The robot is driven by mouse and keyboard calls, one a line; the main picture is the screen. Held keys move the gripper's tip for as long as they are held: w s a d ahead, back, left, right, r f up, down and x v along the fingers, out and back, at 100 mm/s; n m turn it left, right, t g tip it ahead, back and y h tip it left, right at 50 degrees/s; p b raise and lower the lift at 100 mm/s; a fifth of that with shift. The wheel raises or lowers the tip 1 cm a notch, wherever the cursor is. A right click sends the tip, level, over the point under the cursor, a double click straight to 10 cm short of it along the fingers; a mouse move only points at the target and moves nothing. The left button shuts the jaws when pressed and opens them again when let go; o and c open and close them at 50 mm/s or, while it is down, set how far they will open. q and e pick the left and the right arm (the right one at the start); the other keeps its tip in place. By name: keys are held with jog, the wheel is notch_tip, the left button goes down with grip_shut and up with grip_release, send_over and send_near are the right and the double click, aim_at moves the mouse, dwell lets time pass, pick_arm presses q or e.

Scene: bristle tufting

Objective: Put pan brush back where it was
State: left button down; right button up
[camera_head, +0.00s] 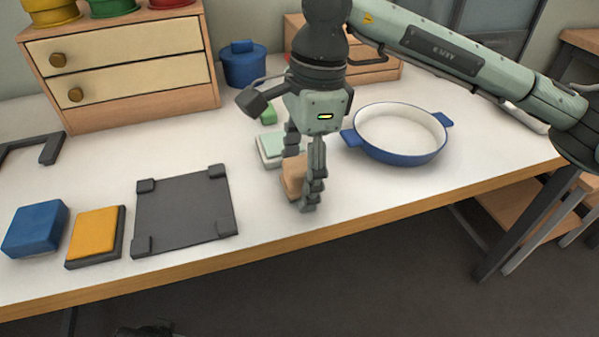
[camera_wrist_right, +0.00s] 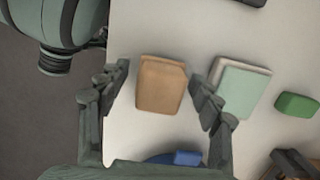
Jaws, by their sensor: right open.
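I cannot tell for sure which thing is the pan brush. A tan-brown block (camera_head: 291,174) sits on the table under my right gripper (camera_head: 303,184), partly hidden by its fingers. In the right wrist view the same block (camera_wrist_right: 161,85) lies between the two spread fingers of my right gripper (camera_wrist_right: 160,76), with gaps at both sides. The gripper is open, pointing down. A blue pan (camera_head: 402,137) with a white inside stands to the right of the gripper; part of its rim shows in the wrist view. My left gripper is not in view.
A pale green block (camera_head: 269,149) and a small green block (camera_wrist_right: 296,105) are close by. A grey mat (camera_head: 186,212) with raised corners, a yellow pad (camera_head: 95,234) and a blue block (camera_head: 35,229) lie at the left. A drawer unit (camera_head: 128,70) and blue pot (camera_head: 243,66) stand behind.

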jog(key=r, duration=0.4)
jog(key=d+r, duration=0.1)
jog(key=r, duration=0.7)
jog(key=shift+w+d, duration=0.2)
